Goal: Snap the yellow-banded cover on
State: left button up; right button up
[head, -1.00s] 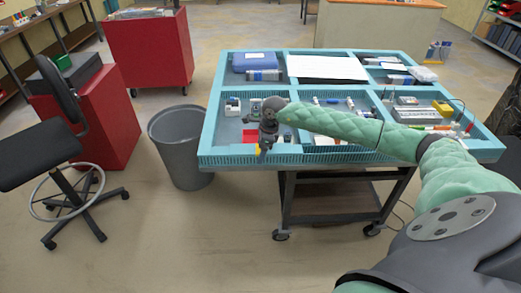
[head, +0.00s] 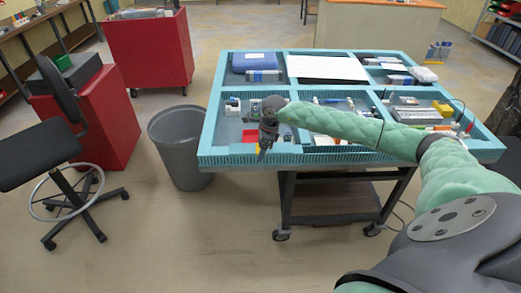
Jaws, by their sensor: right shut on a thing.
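My right gripper (head: 263,150) points down over the front left compartment of the blue tray table (head: 330,157), close to its front rim. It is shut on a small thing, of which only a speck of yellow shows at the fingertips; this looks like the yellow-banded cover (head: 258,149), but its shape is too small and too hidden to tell. A white box (head: 232,105) and a grey-green box (head: 255,106) stand behind the gripper in the same compartment; they may be socket boxes. My left gripper is not in view.
Pens and small parts fill the front middle compartment, under my right forearm. A yellow block (head: 442,107) lies at the right. A grey waste bin (head: 182,150) stands left of the table.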

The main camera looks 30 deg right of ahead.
aim_at(258, 148)
jog(key=shift+w+a+p+v, duration=0.1)
jog(key=shift+a+p+v, duration=0.05)
jog(key=shift+v, duration=0.65)
jog(key=shift+w+a+p+v, duration=0.1)
jog(key=shift+a+p+v, duration=0.1)
jog(key=shift+v, duration=0.6)
jog(key=shift+w+a+p+v, duration=0.1)
jog(key=shift+a+v, duration=0.05)
jog(key=shift+v, duration=0.7)
